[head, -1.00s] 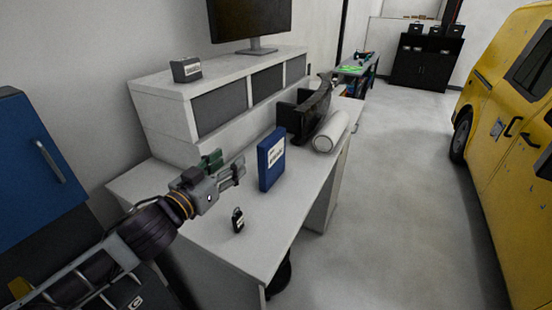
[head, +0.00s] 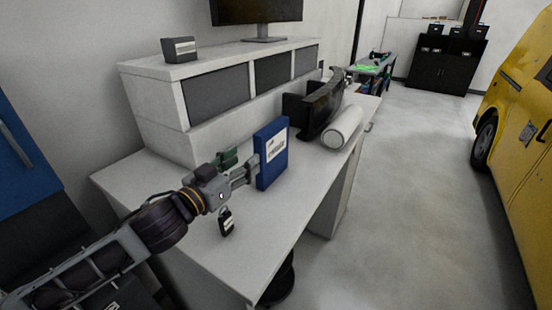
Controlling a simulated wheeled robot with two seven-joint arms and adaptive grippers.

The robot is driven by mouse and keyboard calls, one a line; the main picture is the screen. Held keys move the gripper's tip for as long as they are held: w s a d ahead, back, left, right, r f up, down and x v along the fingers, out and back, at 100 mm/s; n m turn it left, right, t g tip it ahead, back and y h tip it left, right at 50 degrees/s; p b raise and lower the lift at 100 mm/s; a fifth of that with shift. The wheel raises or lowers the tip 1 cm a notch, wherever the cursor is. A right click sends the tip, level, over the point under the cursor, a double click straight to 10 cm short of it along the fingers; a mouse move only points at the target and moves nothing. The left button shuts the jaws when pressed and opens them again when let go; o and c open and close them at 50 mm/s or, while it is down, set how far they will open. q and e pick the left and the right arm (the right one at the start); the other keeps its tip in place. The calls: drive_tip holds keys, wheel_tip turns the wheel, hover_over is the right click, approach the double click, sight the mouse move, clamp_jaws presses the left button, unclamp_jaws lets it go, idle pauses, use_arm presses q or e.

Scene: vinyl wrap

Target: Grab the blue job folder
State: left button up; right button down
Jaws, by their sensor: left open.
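The blue job folder (head: 272,155) stands upright on the white desk (head: 272,222), with a white label on its front face. My left gripper (head: 252,171) is open, its fingers at the left edge of the folder. I cannot tell whether the fingers touch it or reach around its edge. My right gripper is not in view.
A black padlock-like item with a tag (head: 226,222) lies on the desk below my left gripper. A green object (head: 228,157) is behind the gripper. A white roll (head: 343,128) and a black holder (head: 318,108) stand beyond the folder. Open floor (head: 420,200) lies to the right.

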sight(258, 152)
use_arm(q)
drive_tip(key=shift+w+d+f, duration=0.15)
drive_tip(key=shift+w+f, duration=0.05)
drive_tip(key=shift+f, duration=0.15)
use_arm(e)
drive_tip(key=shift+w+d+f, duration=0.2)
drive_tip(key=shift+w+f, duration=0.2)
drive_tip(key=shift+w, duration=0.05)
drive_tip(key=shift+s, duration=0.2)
use_arm(q)
drive_tip(key=shift+w+d+r, duration=0.1)
drive_tip(key=shift+w+d, duration=0.2)
drive_tip(key=shift+w, duration=0.2)
drive_tip(key=shift+p+x, duration=0.3)
drive_tip(key=shift+x, duration=1.15)
drive_tip(key=shift+p+x, duration=0.3)
drive_tip(key=shift+x, duration=1.65)
drive_tip(key=shift+w+d, duration=0.15)
drive_tip(key=shift+w, duration=0.05)
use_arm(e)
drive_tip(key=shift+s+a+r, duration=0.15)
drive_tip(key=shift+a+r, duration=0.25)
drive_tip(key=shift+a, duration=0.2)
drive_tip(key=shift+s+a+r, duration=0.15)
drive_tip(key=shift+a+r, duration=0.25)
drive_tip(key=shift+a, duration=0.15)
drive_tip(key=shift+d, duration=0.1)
